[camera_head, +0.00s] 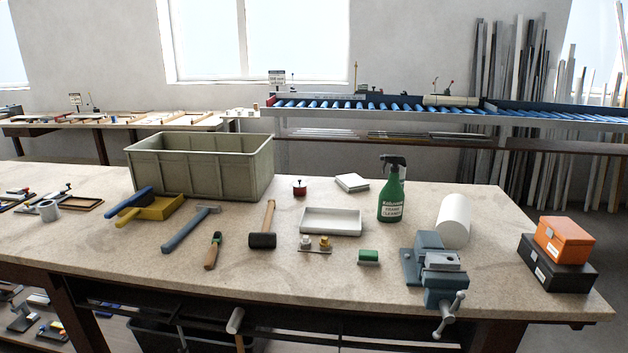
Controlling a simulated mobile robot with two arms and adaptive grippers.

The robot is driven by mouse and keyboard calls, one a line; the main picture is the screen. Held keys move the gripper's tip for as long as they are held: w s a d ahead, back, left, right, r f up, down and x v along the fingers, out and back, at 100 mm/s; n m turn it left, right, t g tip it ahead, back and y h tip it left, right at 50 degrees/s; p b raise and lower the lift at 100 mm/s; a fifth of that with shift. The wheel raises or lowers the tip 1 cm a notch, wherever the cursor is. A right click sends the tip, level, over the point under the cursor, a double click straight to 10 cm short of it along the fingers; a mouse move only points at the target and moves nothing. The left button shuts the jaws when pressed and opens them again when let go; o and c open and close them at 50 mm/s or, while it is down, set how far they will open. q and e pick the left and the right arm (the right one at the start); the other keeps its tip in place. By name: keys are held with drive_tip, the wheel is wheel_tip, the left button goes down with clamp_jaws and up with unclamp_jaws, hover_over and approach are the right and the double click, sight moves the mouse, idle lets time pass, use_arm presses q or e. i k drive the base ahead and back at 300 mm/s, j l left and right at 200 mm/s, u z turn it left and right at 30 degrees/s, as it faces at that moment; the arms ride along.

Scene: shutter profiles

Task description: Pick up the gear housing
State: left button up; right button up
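I cannot pick out a gear housing with certainty on the workbench (350,265). A short grey hollow cylinder (48,210) stands at the left of the bench, and a small red round part (299,188) sits behind the white tray; I cannot tell if either is the housing. The inside of the large olive-green crate (200,168) is mostly hidden by its front wall. Neither of my grippers is in view.
A yellow bin (155,208), blue-handled hammer (188,230), mallet (264,238), white tray (331,221), green spray bottle (391,200), white cylinder (454,220) and vise (432,262) stand or lie on the bench. An orange box (563,240) rests on a black box (553,272) at right. The front left-middle is clear.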

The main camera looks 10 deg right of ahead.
sight(437, 260)
drive_tip(key=l+u, duration=0.25)
drive_tip(key=u, duration=0.2)
drive_tip(key=l+u, duration=0.25)
drive_tip(key=u, duration=0.2)
drive_tip(key=l+u, duration=0.2)
drive_tip(key=u, duration=0.25)
drive_tip(key=k+l+u, duration=0.1)
drive_tip(key=u, duration=0.35)
drive_tip(key=l, duration=0.1)
